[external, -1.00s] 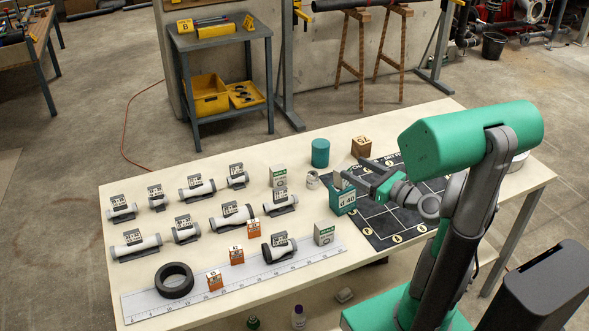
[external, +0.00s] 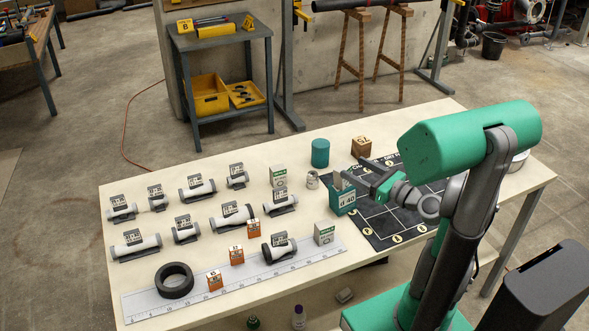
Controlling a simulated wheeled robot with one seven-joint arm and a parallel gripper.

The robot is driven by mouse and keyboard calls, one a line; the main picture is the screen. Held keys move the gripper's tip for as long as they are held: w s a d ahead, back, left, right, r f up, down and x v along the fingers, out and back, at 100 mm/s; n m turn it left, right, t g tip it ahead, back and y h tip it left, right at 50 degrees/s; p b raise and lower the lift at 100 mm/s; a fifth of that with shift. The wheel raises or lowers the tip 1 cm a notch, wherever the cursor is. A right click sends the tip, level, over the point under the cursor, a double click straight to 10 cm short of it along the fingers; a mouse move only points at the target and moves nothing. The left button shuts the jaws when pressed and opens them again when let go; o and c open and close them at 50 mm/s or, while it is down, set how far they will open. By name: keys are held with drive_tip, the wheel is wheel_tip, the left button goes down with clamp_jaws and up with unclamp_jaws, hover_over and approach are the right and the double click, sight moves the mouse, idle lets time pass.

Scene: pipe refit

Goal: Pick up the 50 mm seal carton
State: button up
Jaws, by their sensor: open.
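Several small cartons stand on the table, and their sizes are too small to read, so I cannot tell which is the 50 mm seal carton. Two are white and green: one at the back (external: 278,176) and one at the ruler's right end (external: 324,233). Three are orange and white: one beside the pipe pieces (external: 253,229), one at the ruler (external: 236,255) and one further forward (external: 215,281). My gripper (external: 352,168) is open and empty above the right part of the table, over the teal bin marked d 40 (external: 342,199), apart from all these cartons.
A dark marked mat (external: 385,220) lies under my arm. A teal cylinder (external: 320,153), a brown box (external: 361,147) and a small clear jar (external: 312,180) stand behind. Labelled pipe pieces (external: 231,217) fill the left, with a black ring (external: 175,280) on the long ruler (external: 255,275).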

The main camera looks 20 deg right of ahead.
drive_tip(key=shift+c, duration=0.5)
drive_tip(key=shift+c, duration=0.6)
